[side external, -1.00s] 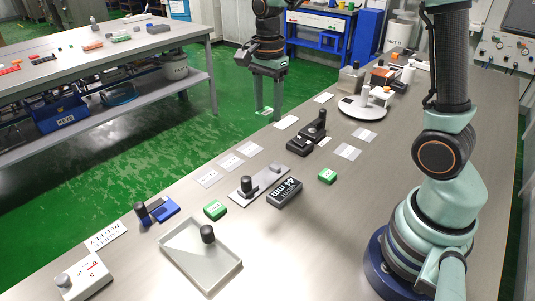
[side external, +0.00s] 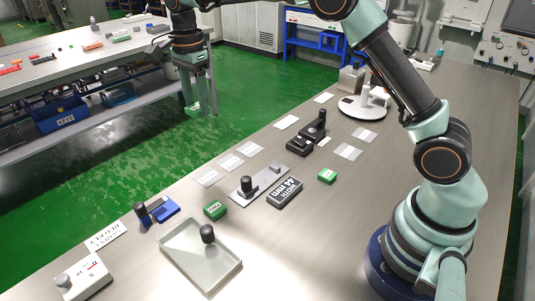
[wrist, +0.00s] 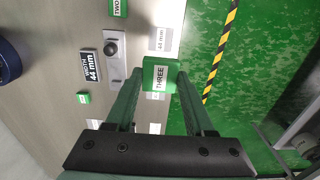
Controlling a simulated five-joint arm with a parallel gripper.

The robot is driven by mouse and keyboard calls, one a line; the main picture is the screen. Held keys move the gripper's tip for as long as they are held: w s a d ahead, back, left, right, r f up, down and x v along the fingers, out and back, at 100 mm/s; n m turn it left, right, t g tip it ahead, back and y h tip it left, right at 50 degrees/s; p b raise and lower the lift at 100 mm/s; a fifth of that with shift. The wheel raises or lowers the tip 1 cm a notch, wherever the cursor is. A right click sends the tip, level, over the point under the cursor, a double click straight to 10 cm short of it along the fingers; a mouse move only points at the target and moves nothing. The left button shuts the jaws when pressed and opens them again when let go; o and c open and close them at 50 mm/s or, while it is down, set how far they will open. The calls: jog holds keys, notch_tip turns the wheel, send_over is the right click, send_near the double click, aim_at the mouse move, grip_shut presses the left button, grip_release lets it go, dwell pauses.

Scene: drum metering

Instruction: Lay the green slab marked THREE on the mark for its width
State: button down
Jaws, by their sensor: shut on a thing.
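The green slab marked THREE (wrist: 158,78) is between the two fingers of my gripper (wrist: 158,82) in the wrist view, its label facing the camera. My gripper is shut on it. In the side view my gripper (side external: 199,105) hangs over the green floor beyond the bench's far edge; the slab is hard to tell from the fingers there. A white mark reading 44 mm (wrist: 160,39) lies on the bench near its edge. The slab partly hides another mark. The white marks (side external: 230,162) form a row in the side view. A dark display (side external: 285,192) reads WIDTH 44 mm.
A grey gauge plate with a black knob (side external: 247,187) lies beside the display. Green slabs (side external: 215,210) (side external: 327,176) lie on the bench. A grey tray (side external: 182,255) and a blue block (side external: 165,209) are at the front. A round white stand (side external: 362,108) is farther back.

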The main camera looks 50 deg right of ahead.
aim_at(208, 177)
notch_tip(208, 177, down, 20)
jog(key=shift+w+a+f, duration=0.1)
jog(key=shift+a, duration=0.05)
dwell(0.5)
jog(key=shift+f, duration=0.1)
jog(key=shift+c, duration=1.3)
grip_release()
